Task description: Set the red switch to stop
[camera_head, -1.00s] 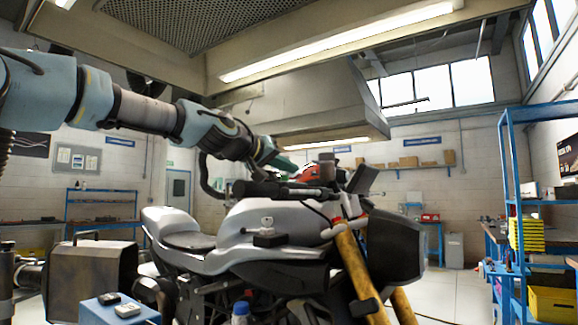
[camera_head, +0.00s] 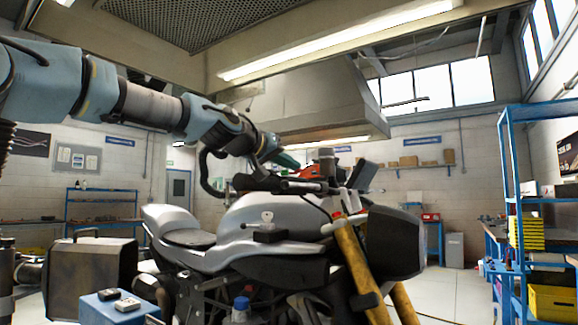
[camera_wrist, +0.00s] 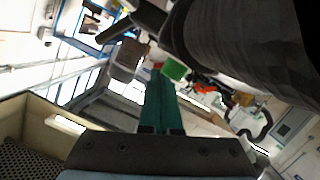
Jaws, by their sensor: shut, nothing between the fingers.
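A grey motorcycle (camera_head: 240,222) stands in the middle of the head view. A small red part (camera_head: 310,171), perhaps the housing of the red switch, is near its handlebar. A red-orange part also shows in the wrist view (camera_wrist: 238,98). The switch's setting is too small to read. My gripper (camera_head: 292,161), with green fingers, is beside the red part, just left of it and slightly above. I cannot tell whether they touch. In the wrist view the fingers (camera_wrist: 160,85) are together with nothing between them.
The handlebar (camera_head: 290,186) and a dark cylinder (camera_head: 327,158) are close to the gripper. A blue shelf rack (camera_head: 510,200) is at right, a brown case (camera_head: 90,275) at lower left. The overhead hood (camera_head: 320,95) hangs above.

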